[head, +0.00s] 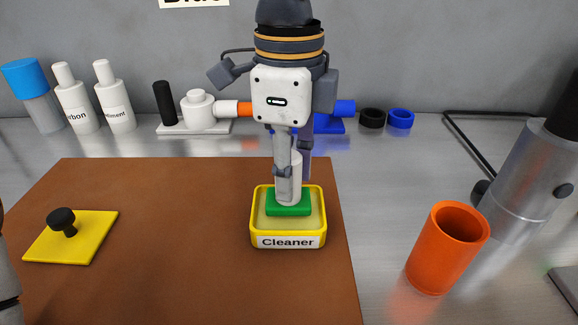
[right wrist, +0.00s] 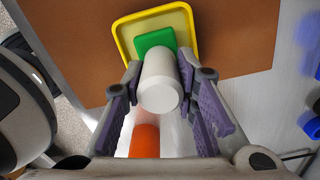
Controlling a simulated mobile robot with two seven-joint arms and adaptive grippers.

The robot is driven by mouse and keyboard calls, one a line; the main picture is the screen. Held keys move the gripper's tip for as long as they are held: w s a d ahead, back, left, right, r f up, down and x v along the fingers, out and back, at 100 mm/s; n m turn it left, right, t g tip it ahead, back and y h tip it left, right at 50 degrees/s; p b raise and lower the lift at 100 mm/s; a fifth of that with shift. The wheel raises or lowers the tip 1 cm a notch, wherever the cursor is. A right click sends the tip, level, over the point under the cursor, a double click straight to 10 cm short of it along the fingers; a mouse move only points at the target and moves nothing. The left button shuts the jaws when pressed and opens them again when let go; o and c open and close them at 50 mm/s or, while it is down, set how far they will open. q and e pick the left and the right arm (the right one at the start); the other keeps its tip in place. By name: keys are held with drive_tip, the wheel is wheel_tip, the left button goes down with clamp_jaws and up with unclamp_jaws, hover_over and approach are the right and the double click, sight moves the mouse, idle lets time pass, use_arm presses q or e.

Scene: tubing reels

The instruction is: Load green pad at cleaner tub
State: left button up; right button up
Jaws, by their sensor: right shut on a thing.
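The green pad (head: 289,210) has an upright white cylindrical handle (head: 295,190) and sits inside the yellow cleaner tub (head: 288,241), low against its pale contents. My right gripper (head: 288,170) points down from above and is shut on the white handle. In the right wrist view, the handle (right wrist: 160,88) stands between the purple-padded fingers (right wrist: 160,100), with the green pad (right wrist: 154,40) beyond it inside the tub (right wrist: 122,40). Whether the pad touches the tub's bottom is hard to tell. My left gripper does not show.
The tub stands on a brown mat (head: 170,270), near its right edge. A yellow plate (head: 85,245) with a black knob lies at left. An orange cup (head: 440,265) stands right of the mat. White bottles (head: 80,105) and blue parts (head: 400,118) line the back.

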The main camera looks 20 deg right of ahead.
drive_tip(key=shift+f, duration=0.65)
idle(1.3)
drive_tip(key=shift+r, duration=3.6)
